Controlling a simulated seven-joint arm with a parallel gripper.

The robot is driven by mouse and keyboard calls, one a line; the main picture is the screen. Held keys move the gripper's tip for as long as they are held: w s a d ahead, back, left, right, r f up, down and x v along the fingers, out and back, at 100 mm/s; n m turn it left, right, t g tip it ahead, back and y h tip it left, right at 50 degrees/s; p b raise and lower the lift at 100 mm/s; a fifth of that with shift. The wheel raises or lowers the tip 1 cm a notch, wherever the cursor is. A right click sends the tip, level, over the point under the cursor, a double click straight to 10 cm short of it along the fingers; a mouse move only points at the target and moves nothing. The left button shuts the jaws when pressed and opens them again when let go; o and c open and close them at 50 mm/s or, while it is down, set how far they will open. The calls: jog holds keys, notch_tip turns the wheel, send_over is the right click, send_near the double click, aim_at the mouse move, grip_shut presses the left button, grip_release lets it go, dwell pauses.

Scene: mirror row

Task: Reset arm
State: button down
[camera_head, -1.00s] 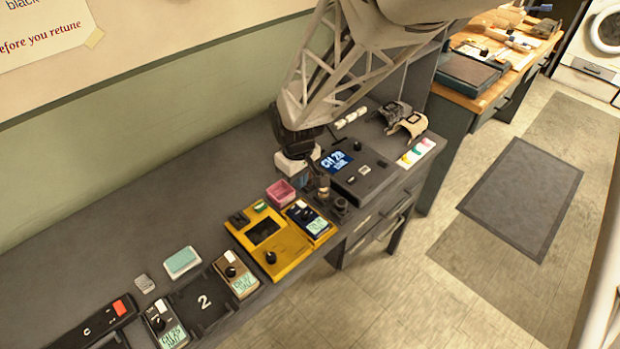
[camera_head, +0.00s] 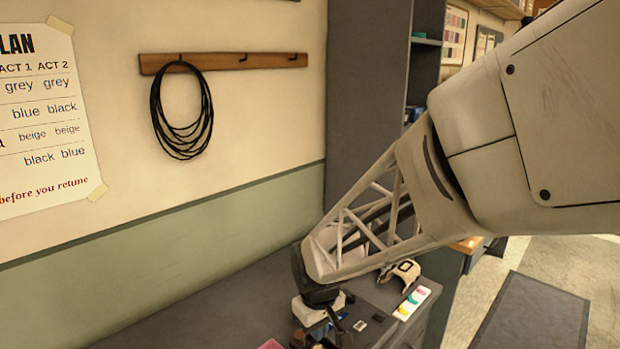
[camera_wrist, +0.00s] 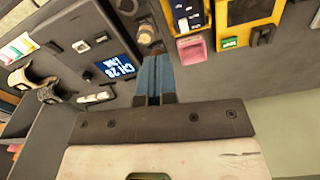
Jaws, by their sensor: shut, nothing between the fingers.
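My gripper (camera_head: 334,327) shows low in the head view, under the pale lattice of my arm, above the grey bench. Its white body is visible, and the bottom frame edge cuts off part of the view there. In the wrist view my gripper (camera_wrist: 155,62) points down over the bench with its blue-grey fingers together and nothing between them. The fingertips are close to a dark round knob part, between a console with a lit screen (camera_wrist: 116,66) and a pink tray (camera_wrist: 193,48). I cannot tell whether they touch anything.
A white strip with coloured patches (camera_head: 412,303) lies near the bench's right end. A coiled black cable (camera_head: 180,115) hangs on a wall rack (camera_head: 222,62). A tall grey cabinet stands behind my arm.

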jog(key=s+d+r+m+t, duration=0.1)
jog(key=s+d+r+m, duration=0.2)
jog(key=s+d+r, duration=0.4)
jog(key=s+d+r+m+t, duration=0.1)
jog(key=s+d+r+m, duration=0.3)
jog(key=s+d, duration=0.6)
notch_tip(320, 180, up, 3)
jog(key=shift+s+f, duration=0.15)
jog(key=shift+s, duration=0.65)
dwell(0.7)
